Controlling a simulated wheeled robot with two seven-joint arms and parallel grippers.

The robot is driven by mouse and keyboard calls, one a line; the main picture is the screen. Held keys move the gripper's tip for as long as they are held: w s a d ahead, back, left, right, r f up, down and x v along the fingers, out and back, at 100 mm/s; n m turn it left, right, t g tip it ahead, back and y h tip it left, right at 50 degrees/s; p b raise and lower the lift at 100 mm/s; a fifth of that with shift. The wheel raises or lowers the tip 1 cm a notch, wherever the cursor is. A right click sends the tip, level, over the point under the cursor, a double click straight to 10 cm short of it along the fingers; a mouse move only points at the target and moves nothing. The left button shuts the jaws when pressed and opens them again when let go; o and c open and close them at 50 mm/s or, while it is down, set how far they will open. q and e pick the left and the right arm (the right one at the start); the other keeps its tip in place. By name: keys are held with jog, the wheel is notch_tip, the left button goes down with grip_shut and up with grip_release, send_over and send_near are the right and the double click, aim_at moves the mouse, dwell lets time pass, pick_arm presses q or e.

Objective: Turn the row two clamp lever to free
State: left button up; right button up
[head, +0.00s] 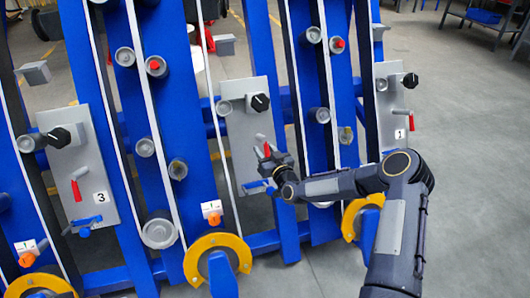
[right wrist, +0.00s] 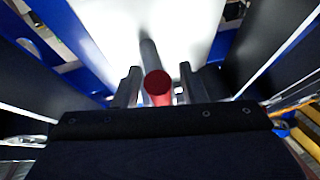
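The middle grey panel (head: 239,122) carries a black knob, a red-tipped clamp lever (head: 267,148) and a blue handle (head: 256,184). Its number label is hidden behind my right gripper. My right gripper (head: 266,155) is at this red lever. In the right wrist view, the red lever end (right wrist: 157,85) points toward the camera between the two fingers of my right gripper (right wrist: 159,84). A small gap seems to show on each side, so the fingers look open around it. My left gripper is out of view.
A panel marked 3 (head: 92,150) stands left with a red lever hanging down. A panel marked 1 (head: 390,85) stands right with its red lever. Blue posts and yellow-ringed parts (head: 217,243) stand close by. Open floor (head: 470,190) lies right.

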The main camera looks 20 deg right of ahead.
grip_shut()
dwell(0.3)
